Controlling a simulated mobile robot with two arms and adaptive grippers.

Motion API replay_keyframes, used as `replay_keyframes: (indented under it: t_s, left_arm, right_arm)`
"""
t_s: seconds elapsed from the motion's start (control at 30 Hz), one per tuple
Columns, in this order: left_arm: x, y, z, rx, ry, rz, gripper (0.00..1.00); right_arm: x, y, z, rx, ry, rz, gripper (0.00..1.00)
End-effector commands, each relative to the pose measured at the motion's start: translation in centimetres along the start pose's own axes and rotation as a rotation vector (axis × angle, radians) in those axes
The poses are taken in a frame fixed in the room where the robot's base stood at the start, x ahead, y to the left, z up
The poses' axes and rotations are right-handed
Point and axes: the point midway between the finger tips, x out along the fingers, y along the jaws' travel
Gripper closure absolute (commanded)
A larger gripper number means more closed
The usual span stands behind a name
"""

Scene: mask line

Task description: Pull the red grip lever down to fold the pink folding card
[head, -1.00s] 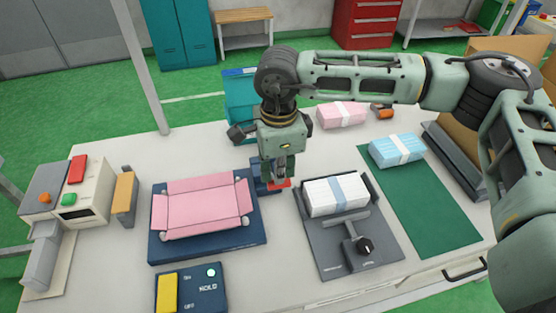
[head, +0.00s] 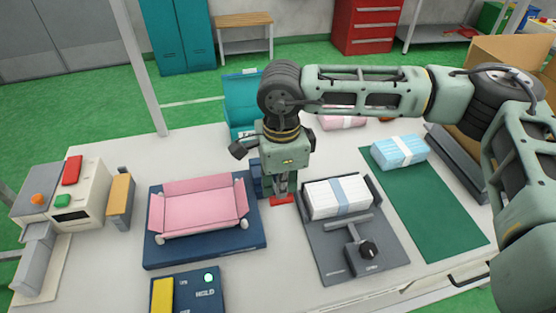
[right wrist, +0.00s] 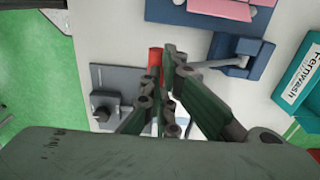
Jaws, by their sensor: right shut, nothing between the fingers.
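The pink folding card (head: 202,209) lies on a dark blue base (head: 230,252) at left centre, its back and side flaps tilted up. The red grip lever (head: 283,200) is to its right, low beside the base. My right gripper (head: 281,190) points down with its shut fingers at the red grip, touching or just above it; I cannot tell which. In the right wrist view the red grip (right wrist: 155,65) is beside my fingertips (right wrist: 172,58), with the lever's grey arm running to a blue mount (right wrist: 240,58). Nothing is between the fingers. My left gripper is not in view.
A grey fixture (head: 335,240) holding a white pack (head: 338,197) stands close on the right. A blue pack (head: 399,151) lies on a green mat (head: 430,205). A HOLD box (head: 190,292) with a lit green lamp is in front. A machine (head: 80,205) stands left.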

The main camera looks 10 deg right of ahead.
Motion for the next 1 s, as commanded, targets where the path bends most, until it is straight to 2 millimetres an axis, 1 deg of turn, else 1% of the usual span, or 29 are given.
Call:
replay_keyframes:
  t_s: [0.03, 0.37, 0.83, 1.0]
  left_arm:
    - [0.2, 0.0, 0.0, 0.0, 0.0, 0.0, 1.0]
    - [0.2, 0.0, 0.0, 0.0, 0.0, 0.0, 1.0]
    - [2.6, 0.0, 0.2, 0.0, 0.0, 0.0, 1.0]
    - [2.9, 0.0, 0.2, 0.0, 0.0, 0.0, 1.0]
  right_arm:
    - [0.3, 0.1, -0.1, 0.001, 0.001, 0.0, 1.0]
    - [0.2, 0.1, 0.0, 0.001, 0.001, 0.0, 1.0]
    - [2.6, 1.1, 0.0, 0.0, 0.0, 0.0, 1.0]
    - [2.9, 1.3, 0.0, 0.001, 0.0, -0.001, 1.0]
